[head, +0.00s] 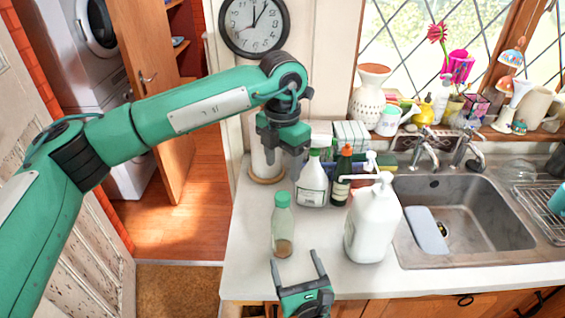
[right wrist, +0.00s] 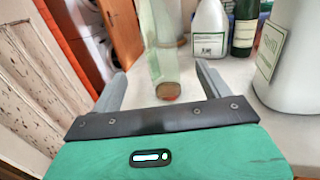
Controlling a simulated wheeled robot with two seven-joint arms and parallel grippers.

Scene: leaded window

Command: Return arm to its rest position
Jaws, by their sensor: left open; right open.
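My left arm reaches in from the left in the head view, and my left gripper (head: 286,150) hangs pointing down above the back left of the counter, open, with nothing seen between its fingers. My right gripper (head: 298,268) is at the counter's front edge, open and empty. Its two fingers also show in the right wrist view (right wrist: 160,85), pointing at a pale green bottle (right wrist: 162,60). That bottle (head: 282,225) stands upright on the counter just beyond the right fingertips, with a little brown content at its base.
A large white pump bottle (head: 373,220) stands right of the green bottle. A white bottle (head: 312,182) and a dark bottle (head: 343,175) stand behind. The sink (head: 465,215) is at right, a wall clock (head: 254,22) at the back. The counter's front left is clear.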

